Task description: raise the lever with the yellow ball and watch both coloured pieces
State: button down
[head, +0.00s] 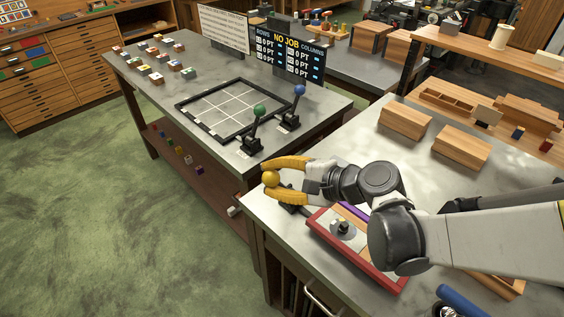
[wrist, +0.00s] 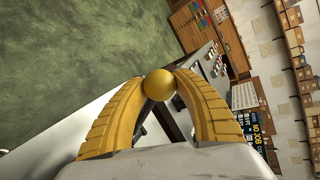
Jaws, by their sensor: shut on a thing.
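The yellow ball (head: 270,179) tops a lever at the near bench's left corner. My gripper (head: 271,180), with yellow fingers, is shut on the ball. In the wrist view the ball (wrist: 159,84) sits between the two fingertips. The lever's dark base (head: 290,208) shows partly below the fingers; its shaft is mostly hidden, so its angle is hard to tell. Beside it is a red-framed tray (head: 318,226) holding a purple piece (head: 353,212) and a grey round part with a dark knob (head: 343,228). My arm covers part of the tray. I cannot tell which are the two coloured pieces.
The far table holds a black-framed grid (head: 184,105), a green-ball lever (head: 259,111), a blue-ball lever (head: 299,91) and several small blocks (head: 157,76). A "NO JOB" board (head: 287,53) stands behind. Wooden boxes (head: 405,121) and a blue cylinder (head: 462,301) are on my bench.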

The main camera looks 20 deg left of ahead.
jog(key=c, duration=0.9)
grip_release()
jog(key=shift+s+f, duration=0.1)
jog(key=shift+c, duration=0.2)
jog(key=v, duration=1.2)
jog(key=shift+d, duration=0.15)
